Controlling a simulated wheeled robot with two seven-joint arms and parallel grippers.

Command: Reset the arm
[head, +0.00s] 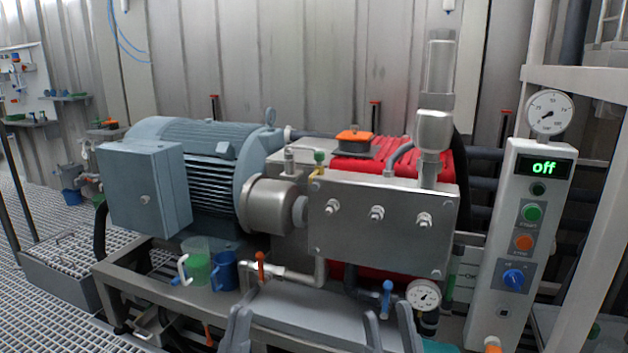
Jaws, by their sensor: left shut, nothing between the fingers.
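My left gripper (240,314) shows at the bottom edge, left of centre, as a narrow grey shape with its fingers together and nothing between them. It is in front of the pump's metal frame. My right gripper (388,310) shows at the bottom edge, right of centre. Its two grey fingers stand apart, and I see nothing held between them. The lower parts of both are cut off by the picture's edge. Both appear apart from the machine's parts, though their exact distance from it is hard to tell.
A motor (195,165) and a steel pump block (385,225) stand ahead on a frame. A green cup (197,265) and a blue mug (225,271) stand on the frame. A blue-handled valve (387,297) and a gauge (424,295) are near my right gripper. A control panel (497,275) reads "off".

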